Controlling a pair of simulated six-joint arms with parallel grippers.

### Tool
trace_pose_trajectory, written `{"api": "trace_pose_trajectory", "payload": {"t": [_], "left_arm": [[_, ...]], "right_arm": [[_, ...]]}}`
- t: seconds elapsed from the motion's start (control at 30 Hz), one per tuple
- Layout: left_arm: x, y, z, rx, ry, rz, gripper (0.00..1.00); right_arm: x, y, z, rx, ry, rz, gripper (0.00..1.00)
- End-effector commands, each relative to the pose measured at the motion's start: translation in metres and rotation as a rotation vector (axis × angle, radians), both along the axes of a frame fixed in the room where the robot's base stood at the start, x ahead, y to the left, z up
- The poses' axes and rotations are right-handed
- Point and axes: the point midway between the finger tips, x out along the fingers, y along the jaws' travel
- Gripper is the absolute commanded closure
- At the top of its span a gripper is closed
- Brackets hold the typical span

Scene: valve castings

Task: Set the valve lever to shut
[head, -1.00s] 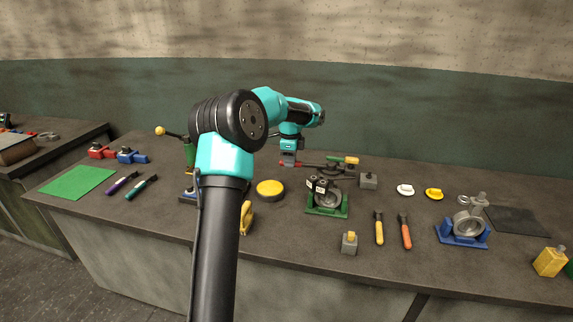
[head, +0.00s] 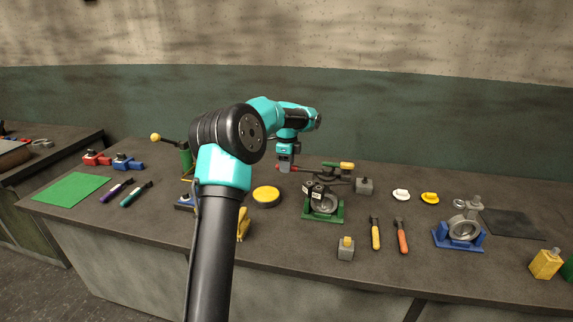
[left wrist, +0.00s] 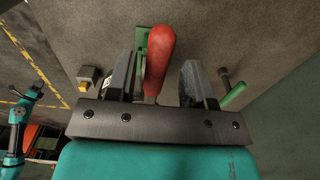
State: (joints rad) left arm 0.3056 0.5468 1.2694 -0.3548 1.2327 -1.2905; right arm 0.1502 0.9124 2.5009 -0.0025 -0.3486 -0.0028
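A valve lever with a red grip (head: 281,168) stands out to the left of a dark pipe assembly at the back middle of the bench. My left gripper (head: 285,166) is at that red grip, its fingers pointing down. In the left wrist view the red grip (left wrist: 160,55) lies between the two fingers of my left gripper (left wrist: 160,85). The fingers are apart: the grip is close to the left finger, with a clear gap to the right finger. Whether it touches the left finger I cannot tell. The lever's pivot is hard to make out. My right gripper does not show.
A green-based casting (head: 323,207) stands just in front of the pipe assembly. A yellow disc (head: 265,195) lies to its left and a grey block (head: 364,186) stands to the right. A blue-based casting (head: 461,234) is at the right. A green mat (head: 72,188) lies at the left.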

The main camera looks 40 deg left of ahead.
Motion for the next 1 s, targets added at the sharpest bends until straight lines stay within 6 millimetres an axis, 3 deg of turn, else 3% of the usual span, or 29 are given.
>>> {"api": "trace_pose_trajectory", "payload": {"t": [0.27, 0.47, 1.0], "left_arm": [[-0.001, 0.000, 0.000, -0.001, 0.002, 0.001, 0.51], [0.000, 0.000, 0.012, 0.000, 0.001, 0.001, 0.51], [0.000, 0.000, 0.109, 0.000, -0.002, 0.001, 0.51]], "right_arm": [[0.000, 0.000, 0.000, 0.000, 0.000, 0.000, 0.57], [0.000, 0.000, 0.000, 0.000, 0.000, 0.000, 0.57], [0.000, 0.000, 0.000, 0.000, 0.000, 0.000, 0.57]]}}
